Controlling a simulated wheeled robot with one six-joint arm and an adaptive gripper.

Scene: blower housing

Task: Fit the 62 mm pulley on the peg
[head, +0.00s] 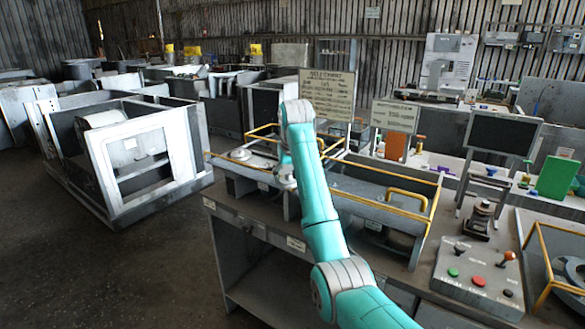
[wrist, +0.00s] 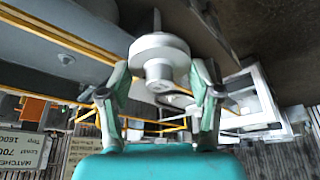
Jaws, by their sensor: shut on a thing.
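In the wrist view a pale grey stepped round pulley (wrist: 160,62) sits between the two teal fingers of my gripper (wrist: 160,77), which is shut on it. In the head view my gripper (head: 285,178) is mostly hidden by my arm, over the left part of the bench. A pale round piece (head: 240,154) shows just left of it; I cannot tell whether it is the held pulley. The peg is not clearly visible.
Yellow rails (head: 385,204) edge the bench's bays. A button panel (head: 480,278) and a dark screen (head: 502,133) stand at the right. A sign board (head: 328,94) stands behind my arm. A white frame machine (head: 130,155) stands on the floor at left, with clear floor in front.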

